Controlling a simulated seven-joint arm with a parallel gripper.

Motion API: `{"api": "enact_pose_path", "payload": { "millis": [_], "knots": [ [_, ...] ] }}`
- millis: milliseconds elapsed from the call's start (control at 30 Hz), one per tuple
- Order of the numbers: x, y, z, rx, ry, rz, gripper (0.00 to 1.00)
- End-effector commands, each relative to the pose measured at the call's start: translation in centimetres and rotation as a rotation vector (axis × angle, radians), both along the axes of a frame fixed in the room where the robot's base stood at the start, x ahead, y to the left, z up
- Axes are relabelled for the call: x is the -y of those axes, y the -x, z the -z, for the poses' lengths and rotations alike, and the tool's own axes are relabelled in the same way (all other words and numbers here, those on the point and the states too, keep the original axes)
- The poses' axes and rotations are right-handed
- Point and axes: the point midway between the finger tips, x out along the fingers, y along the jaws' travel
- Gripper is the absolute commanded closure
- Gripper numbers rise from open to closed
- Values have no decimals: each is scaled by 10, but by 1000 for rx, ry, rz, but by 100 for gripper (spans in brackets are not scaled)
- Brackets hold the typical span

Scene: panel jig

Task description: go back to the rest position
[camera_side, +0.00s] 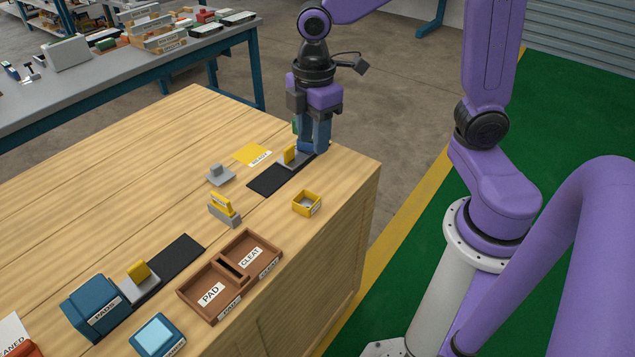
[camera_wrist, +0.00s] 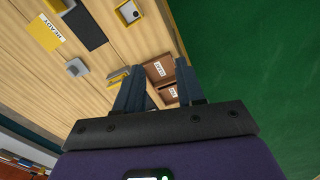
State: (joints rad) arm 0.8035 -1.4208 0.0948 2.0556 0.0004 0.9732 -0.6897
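My gripper (camera_side: 314,148) hangs at the far right corner of the wooden bench, fingers down, beside and behind a grey fixture with an upright yellow block (camera_side: 290,155) on a black strip (camera_side: 268,181). Whether a fingertip touches the fixture or bench cannot be told from the side view. In the wrist view my two blue fingers (camera_wrist: 159,92) stand apart, with no object seen held between them. The space between them shows the bench and part of the brown tray.
On the bench are a yellow READY card (camera_side: 252,154), a grey block (camera_side: 219,175), a grey piece with yellow handle (camera_side: 224,209), a small yellow box (camera_side: 307,203), a brown two-compartment PAD and CLEAT tray (camera_side: 216,316), and blue containers (camera_side: 93,308). The bench's far left is clear.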

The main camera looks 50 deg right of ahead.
Motion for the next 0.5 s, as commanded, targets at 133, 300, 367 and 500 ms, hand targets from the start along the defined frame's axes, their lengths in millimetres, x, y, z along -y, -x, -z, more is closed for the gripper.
{"api": "enact_pose_path", "payload": {
  "millis": [133,300,367,500],
  "knots": [
    [-5,66,-2,1,-9,59,62],
    [4,127,4,-1,-16,134,62],
    [9,142,6,-2,-18,156,62],
    [19,164,11,-5,-19,193,62]
  ]
}}
